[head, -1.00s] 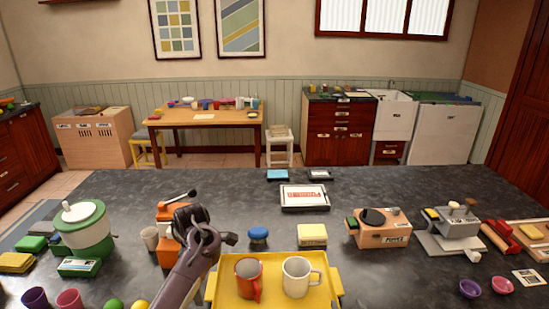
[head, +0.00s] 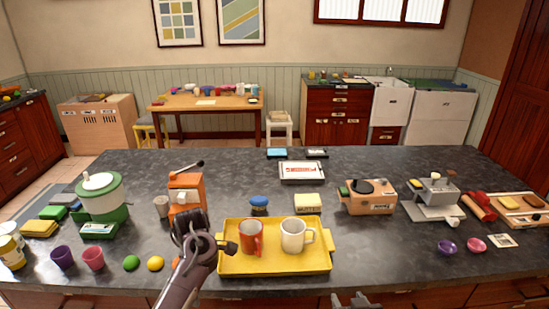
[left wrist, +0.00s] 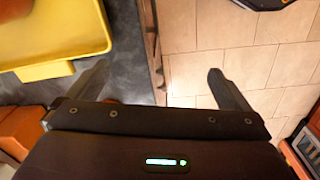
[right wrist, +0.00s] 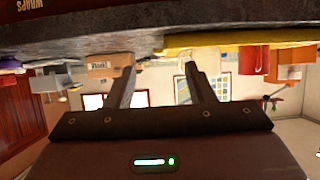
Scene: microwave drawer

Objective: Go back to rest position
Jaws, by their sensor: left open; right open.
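My left arm (head: 193,245) rises in front of the counter, left of the yellow tray, in the head view; its fingertips cannot be made out there. In the left wrist view my left gripper (left wrist: 157,82) is open and empty, near the counter's front edge with floor beyond. My right gripper (head: 357,301) shows at the bottom edge of the head view, in front of the counter. In the right wrist view the right gripper (right wrist: 160,72) is open with nothing between its fingers.
The yellow tray (head: 275,268) holds a red mug (head: 251,239) and a white mug (head: 293,235). An orange machine (head: 187,190) stands behind my left arm. Purple (head: 62,258) and pink (head: 93,258) cups stand at left.

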